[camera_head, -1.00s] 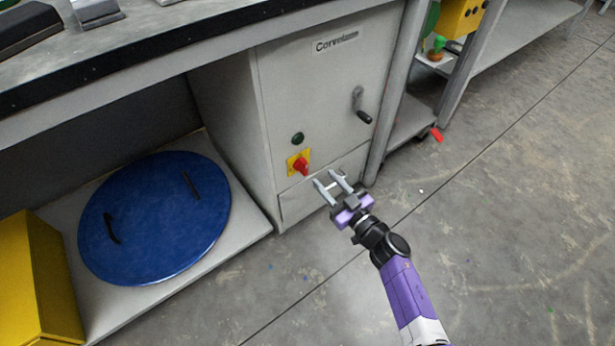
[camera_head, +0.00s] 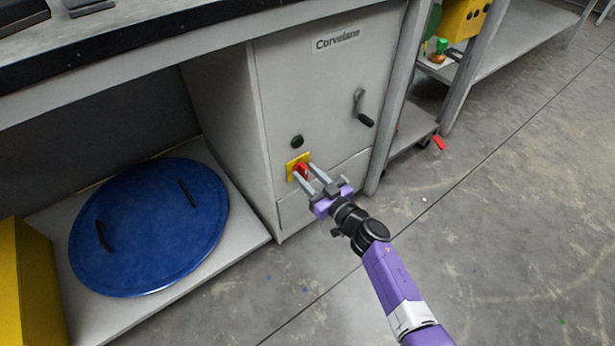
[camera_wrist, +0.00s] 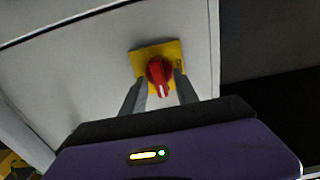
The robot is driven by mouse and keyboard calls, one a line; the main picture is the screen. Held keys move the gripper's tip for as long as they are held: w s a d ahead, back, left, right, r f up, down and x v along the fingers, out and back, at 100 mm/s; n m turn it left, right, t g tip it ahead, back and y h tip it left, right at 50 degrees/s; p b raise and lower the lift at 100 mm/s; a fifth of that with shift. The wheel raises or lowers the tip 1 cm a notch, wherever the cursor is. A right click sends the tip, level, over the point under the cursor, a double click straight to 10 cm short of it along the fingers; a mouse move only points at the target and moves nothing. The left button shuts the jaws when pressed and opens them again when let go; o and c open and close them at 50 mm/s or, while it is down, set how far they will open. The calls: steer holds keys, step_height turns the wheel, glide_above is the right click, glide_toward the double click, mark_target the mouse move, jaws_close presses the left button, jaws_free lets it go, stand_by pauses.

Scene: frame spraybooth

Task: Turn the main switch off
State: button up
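The main switch is a red rotary knob (camera_head: 302,170) on a yellow plate (camera_head: 291,168), low on the front of a grey cabinet (camera_head: 312,100). In the wrist view the red knob (camera_wrist: 159,71) sits on its yellow plate (camera_wrist: 144,56), with a white mark at the knob's lower end. My gripper (camera_head: 305,173) is at the knob, fingers pointing at the panel. In the wrist view my gripper (camera_wrist: 160,84) is open, one finger on each side of the knob's lower part. I cannot tell whether the fingers touch it.
A dark green round button (camera_head: 297,141) is just above the switch. A black crank handle (camera_head: 361,108) sticks out from the cabinet at upper right. A blue round lid (camera_head: 150,230) lies on the low shelf at left, near a yellow box (camera_head: 30,285). The floor at right is mostly clear.

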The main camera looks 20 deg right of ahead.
steer(key=shift+c, duration=0.5)
jaws_close()
steer(key=shift+n, duration=0.4)
steer(key=n, duration=0.2)
steer(key=n+p, duration=0.1)
steer(key=shift+a+n, duration=0.2)
steer(key=shift+n, duration=0.2)
steer(key=n, duration=0.4)
steer(key=shift+s+a+f, duration=0.1)
steer(key=shift+f, duration=0.05)
steer(key=n+b, duration=0.1)
steer(key=n, duration=0.4)
steer(key=shift+f, duration=0.15)
steer(key=n+b, duration=0.1)
steer(key=n, duration=0.3)
steer(key=shift+a+f, duration=0.1)
steer(key=shift+n, duration=0.3)
